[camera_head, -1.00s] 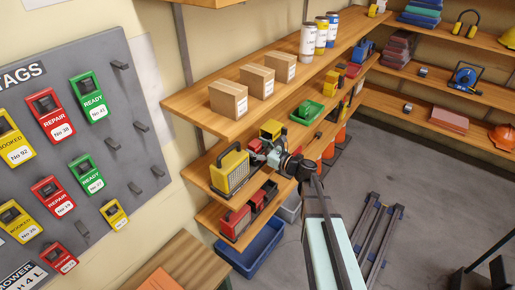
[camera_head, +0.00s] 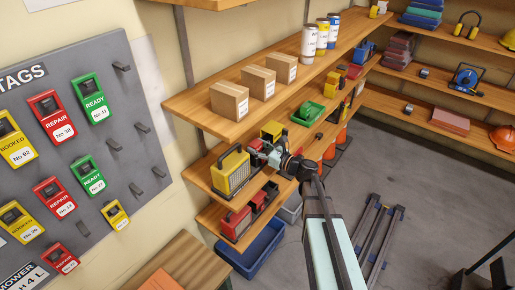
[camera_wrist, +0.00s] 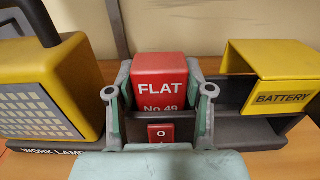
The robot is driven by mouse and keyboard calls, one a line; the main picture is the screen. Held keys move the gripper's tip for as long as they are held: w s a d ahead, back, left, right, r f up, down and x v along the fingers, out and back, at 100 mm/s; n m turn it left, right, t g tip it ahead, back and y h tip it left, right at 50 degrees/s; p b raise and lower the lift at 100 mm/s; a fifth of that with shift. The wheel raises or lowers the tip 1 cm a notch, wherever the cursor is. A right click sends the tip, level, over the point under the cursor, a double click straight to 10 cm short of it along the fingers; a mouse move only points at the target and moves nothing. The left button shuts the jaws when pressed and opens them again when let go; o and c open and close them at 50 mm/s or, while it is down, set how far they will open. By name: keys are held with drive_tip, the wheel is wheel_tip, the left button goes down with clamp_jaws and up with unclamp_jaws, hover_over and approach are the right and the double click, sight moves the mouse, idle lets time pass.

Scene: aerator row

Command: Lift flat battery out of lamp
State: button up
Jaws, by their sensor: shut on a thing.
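The work lamp (camera_wrist: 45,95) is a yellow box with a pale grid face and a dark handle, on a dark base. It also stands on the middle shelf in the head view (camera_head: 231,172). A red battery (camera_wrist: 160,68) marked "FLAT No 49" sits upright in the dark holder beside the lamp. My gripper (camera_wrist: 160,92) is shut on the battery, with one finger at each side. A yellow cover marked "BATTERY" (camera_wrist: 270,72) stands to the right over the dark base. The battery's lower part is hidden behind a dark panel with a red switch (camera_wrist: 160,133).
In the head view, cardboard boxes (camera_head: 229,101) and cans stand on the shelf above. A green tray (camera_head: 307,113) lies further along the middle shelf. Red units (camera_head: 236,222) stand on the shelf below, over a blue bin (camera_head: 251,250). A tag board (camera_head: 70,140) hangs at left.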

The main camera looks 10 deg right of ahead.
drive_tip(key=shift+r+p, duration=1.35)
drive_tip(key=shift+r, duration=1.3)
drive_tip(key=shift+s+d, duration=0.1)
drive_tip(key=b+v, duration=0.1)
drive_tip(key=v, duration=1.2)
drive_tip(key=shift+s+d, duration=0.25)
drive_tip(key=shift+s, duration=0.05)
